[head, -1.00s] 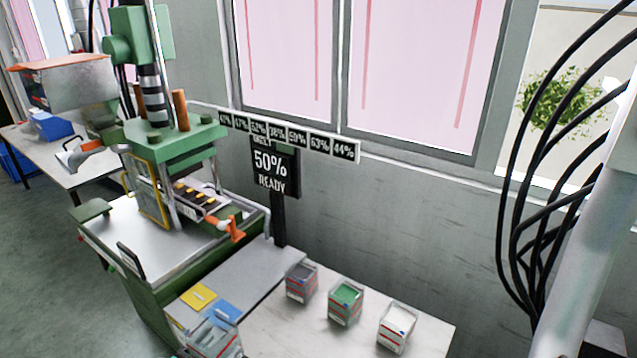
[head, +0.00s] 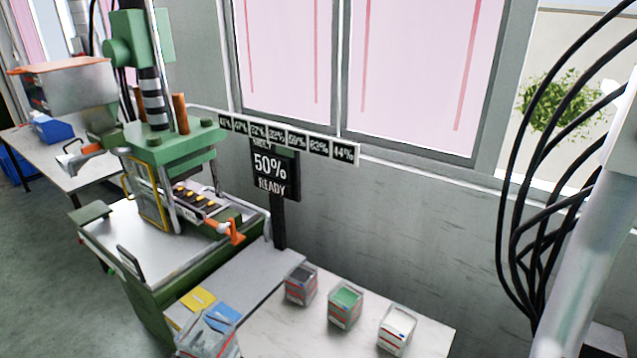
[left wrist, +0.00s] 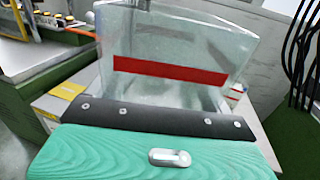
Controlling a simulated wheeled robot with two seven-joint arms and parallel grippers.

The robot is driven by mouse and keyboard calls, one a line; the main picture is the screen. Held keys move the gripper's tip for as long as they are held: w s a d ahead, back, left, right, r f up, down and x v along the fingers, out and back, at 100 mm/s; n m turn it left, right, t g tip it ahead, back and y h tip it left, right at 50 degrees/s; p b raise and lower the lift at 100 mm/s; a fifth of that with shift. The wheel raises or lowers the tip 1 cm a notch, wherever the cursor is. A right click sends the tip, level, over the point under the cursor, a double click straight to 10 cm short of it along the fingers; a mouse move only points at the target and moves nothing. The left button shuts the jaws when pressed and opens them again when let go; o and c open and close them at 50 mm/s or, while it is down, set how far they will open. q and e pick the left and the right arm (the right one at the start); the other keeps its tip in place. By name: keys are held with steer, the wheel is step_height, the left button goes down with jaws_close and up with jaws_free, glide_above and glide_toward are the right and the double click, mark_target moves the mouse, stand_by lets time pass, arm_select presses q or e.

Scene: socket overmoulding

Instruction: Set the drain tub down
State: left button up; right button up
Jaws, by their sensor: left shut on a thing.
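The drain tub is a clear, see-through container with a red band. It fills the upper middle of the left wrist view (left wrist: 170,45) and shows at the bottom edge of the head view (head: 207,338), partly cut off. My left gripper (left wrist: 165,117), with a dark bar and green body in the wrist view, is shut on the tub's near side. In the head view the tub is over the near end of the grey shelf and white table; I cannot tell whether it touches either. My right gripper is not in view.
Three small bins stand on the white table (head: 285,335): dark grey (head: 301,285), green (head: 345,306) and white (head: 397,329). A yellow card (head: 197,299) and a blue card (head: 222,315) lie beside the tub. The green press (head: 170,150) stands behind left.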

arm_select(q)
steer(key=shift+s+a+r, duration=0.1)
steer(key=shift+s+r, duration=0.15)
steer(key=shift+r, duration=0.05)
steer(key=s+r+n+t+y, duration=0.1)
steer(key=s+r+n+y, duration=0.25)
steer(key=s+r, duration=0.35)
steer(key=d+f+y+b, duration=0.2)
steer(key=b, duration=0.1)
steer(key=shift+w+d+f+n+y, duration=0.15)
steer(key=shift+w+f+n+y, duration=0.1)
steer(key=shift+f+y, duration=0.1)
steer(key=shift+s, duration=0.1)
